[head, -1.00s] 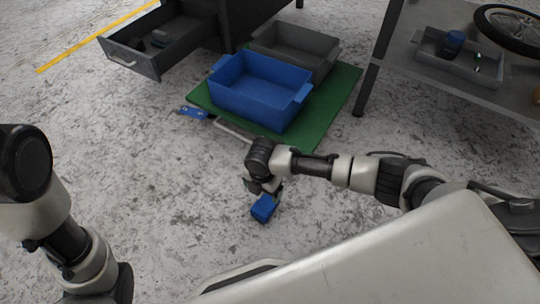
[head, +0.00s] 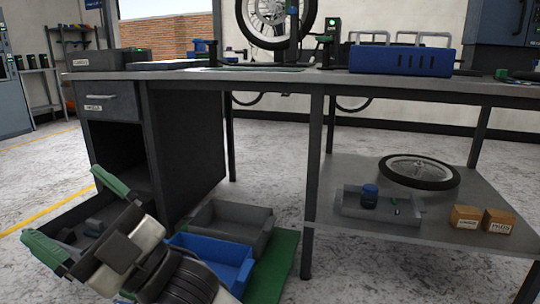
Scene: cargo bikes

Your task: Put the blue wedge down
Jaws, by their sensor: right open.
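My left gripper is out of view.
A blue bin (head: 222,256) and a grey bin (head: 236,218) stand on a green mat (head: 277,268) under the workbench (head: 270,82). A lower shelf (head: 330,178) at right holds a wheel (head: 419,172), a grey tray (head: 376,211) and cardboard boxes (head: 466,216). Bench legs stand between.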

